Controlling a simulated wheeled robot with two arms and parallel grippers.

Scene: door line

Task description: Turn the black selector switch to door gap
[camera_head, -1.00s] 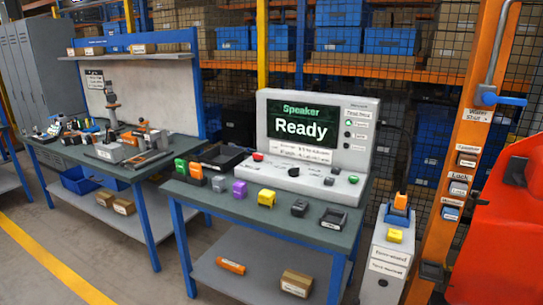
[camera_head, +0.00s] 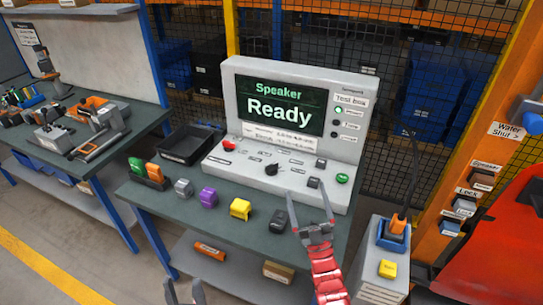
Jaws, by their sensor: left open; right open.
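The grey test box (camera_head: 240,95) stands on the table, its screen reading "Speaker Ready". A black selector switch (camera_head: 272,169) sits on its sloped lower panel, between a red control (camera_head: 229,145) and a green button (camera_head: 342,178). A dark square button (camera_head: 313,182) is right of the switch. The labels around the switch are too small to read. My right gripper (camera_head: 309,198) is open and empty at the panel's front edge, right of and below the switch in the picture. My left gripper (camera_head: 183,286) is open at the bottom edge, mostly cut off and far from the switch.
Coloured blocks, including a purple one (camera_head: 208,197) and a yellow one (camera_head: 240,208), line the table's front. A black tray (camera_head: 188,143) lies left of the box. A grey pedestal with a yellow button (camera_head: 388,268) and an orange post stand at right.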

